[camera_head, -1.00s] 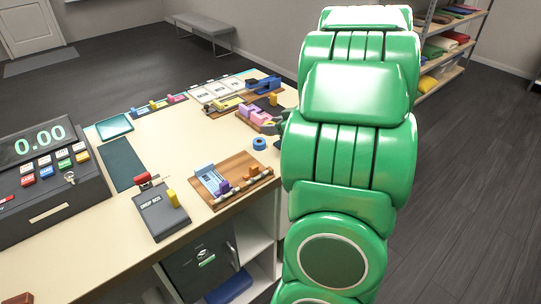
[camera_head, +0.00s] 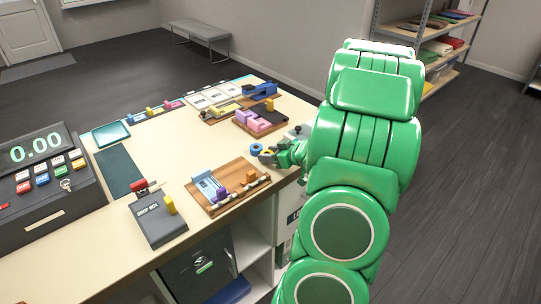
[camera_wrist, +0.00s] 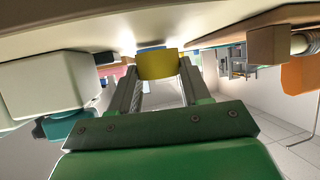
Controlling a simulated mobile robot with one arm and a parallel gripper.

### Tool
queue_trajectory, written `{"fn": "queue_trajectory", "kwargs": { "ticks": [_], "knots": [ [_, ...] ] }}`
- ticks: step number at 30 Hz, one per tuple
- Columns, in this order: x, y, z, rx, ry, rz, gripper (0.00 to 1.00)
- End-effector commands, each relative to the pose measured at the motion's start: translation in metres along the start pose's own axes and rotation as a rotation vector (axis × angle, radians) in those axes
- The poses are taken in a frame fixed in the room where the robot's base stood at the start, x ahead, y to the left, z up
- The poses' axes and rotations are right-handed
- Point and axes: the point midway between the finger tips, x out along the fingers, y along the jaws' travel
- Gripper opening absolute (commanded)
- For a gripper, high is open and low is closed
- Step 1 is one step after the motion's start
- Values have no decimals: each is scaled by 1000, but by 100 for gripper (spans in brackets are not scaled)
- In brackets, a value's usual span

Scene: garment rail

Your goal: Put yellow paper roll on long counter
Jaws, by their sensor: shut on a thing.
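The yellow paper roll (camera_wrist: 157,64) is between my fingertips in the wrist view. In the head view, it is a small yellow patch (camera_head: 266,158) at the fingertips, just in front of a blue roll. My gripper (camera_head: 272,157) is shut on it, low over the right edge of the long counter (camera_head: 165,145). The gripper also shows in the wrist view (camera_wrist: 158,78). I cannot tell whether the roll touches the counter top. My green arm hides part of the counter's right side.
The blue roll (camera_head: 257,148) stands close to the gripper. A wooden board with a card (camera_head: 215,195) lies nearer, and a board with pink blocks (camera_head: 258,124) lies farther back. The drop box (camera_head: 160,220) and cash register (camera_head: 45,180) are left. The counter's middle is clear.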

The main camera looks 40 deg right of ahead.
Motion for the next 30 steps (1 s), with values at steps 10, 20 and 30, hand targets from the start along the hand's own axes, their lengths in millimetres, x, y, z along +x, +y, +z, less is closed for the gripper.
{"fn": "queue_trajectory", "kwargs": {
  "ticks": [10, 20, 30],
  "knots": [
    [2, 0, 4, -1, 0, 1, 18],
    [4, 0, 8, -1, 0, 0, 61],
    [4, 0, 8, 0, 0, 1, 72]
  ]
}}
